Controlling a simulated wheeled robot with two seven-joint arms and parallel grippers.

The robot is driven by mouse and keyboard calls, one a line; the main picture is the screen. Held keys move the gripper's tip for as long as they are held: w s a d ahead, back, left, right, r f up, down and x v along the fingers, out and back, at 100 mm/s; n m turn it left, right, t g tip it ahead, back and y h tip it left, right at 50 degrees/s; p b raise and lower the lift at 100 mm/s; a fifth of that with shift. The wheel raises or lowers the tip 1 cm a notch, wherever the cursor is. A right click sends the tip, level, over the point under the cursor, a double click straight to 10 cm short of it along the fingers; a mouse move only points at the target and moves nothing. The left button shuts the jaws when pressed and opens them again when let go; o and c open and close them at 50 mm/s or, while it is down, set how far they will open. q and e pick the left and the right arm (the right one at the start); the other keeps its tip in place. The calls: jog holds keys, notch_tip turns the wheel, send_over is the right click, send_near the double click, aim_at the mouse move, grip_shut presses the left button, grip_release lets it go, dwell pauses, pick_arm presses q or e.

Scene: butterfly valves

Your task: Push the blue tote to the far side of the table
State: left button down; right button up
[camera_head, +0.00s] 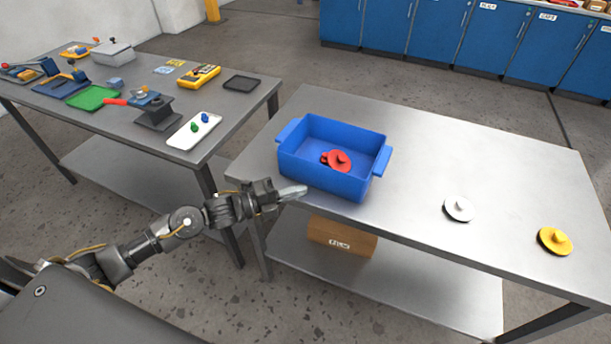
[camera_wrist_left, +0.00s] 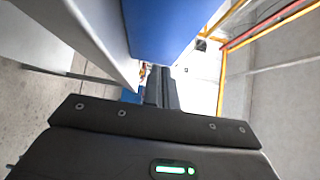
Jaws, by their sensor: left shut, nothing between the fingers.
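The blue tote (camera_head: 325,182) stands upright near the left end of the metal table (camera_head: 420,170), close to its near edge. Red valve-like parts (camera_head: 338,160) lie inside it. My left gripper (camera_head: 292,192) is shut and empty, at the near left side of the tote, around the table edge. In the left wrist view its closed fingers (camera_wrist_left: 161,88) point along just below a large blue wall of the tote (camera_wrist_left: 170,25). I cannot tell whether the fingertips touch the tote. My right gripper is not in view.
A white disc (camera_head: 459,208) and a yellow disc (camera_head: 555,240) sit toward the right of the table. The tabletop behind the tote looks clear. A cardboard box (camera_head: 342,238) is on the lower shelf. A second table (camera_head: 150,125) with several items stands at left.

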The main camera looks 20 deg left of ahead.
aim_at(320, 176)
pick_arm(q)
jog(key=shift+w+d+p, duration=0.2)
jog(key=shift+w, duration=0.55)
jog(key=shift+w+d+p, duration=0.15)
jog(key=shift+w, duration=0.6)
jog(key=shift+w+d+p, duration=0.2)
jog(key=shift+w, duration=0.55)
